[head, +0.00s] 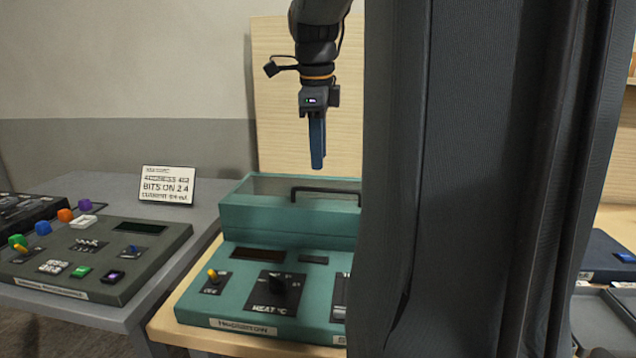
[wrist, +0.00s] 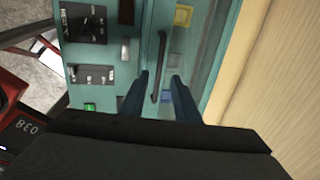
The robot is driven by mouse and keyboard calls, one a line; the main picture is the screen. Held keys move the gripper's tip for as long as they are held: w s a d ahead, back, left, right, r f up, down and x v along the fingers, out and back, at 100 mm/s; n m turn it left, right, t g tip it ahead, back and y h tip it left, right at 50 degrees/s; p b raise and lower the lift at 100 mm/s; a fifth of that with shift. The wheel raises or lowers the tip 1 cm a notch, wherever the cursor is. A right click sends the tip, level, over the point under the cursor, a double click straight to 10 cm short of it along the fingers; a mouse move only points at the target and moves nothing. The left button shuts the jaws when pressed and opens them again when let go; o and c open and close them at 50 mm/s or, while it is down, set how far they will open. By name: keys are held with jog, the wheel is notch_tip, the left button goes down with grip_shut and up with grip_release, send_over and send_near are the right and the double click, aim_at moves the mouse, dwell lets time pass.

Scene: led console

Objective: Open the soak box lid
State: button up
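The teal soak box (head: 285,222) stands at the back of a teal console, its right part hidden in the head view. Its see-through lid (head: 258,187) lies shut on top. A black bar handle (head: 325,190) is on the lid. My gripper (head: 317,165) hangs above the lid, fingers pointing down, apart from the handle. In the wrist view the two blue fingers (wrist: 160,82) are spread with nothing between their tips, and the handle (wrist: 159,66) runs lengthwise below, in line with the gap. Yellow (wrist: 183,16), grey and blue squares show beside the handle.
The teal console front (head: 255,318) has a knob and a yellow-tipped switch. A grey-green console (head: 100,240) with coloured knobs stands on the left table, behind it a sign (head: 168,184). A pale wooden panel (head: 275,100) rises behind the box.

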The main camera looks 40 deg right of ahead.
aim_at(319, 190)
jog(key=f, duration=0.5)
jog(key=w+d+f+p, duration=0.1)
jog(key=f, duration=0.1)
jog(key=shift+f, duration=0.15)
grip_shut()
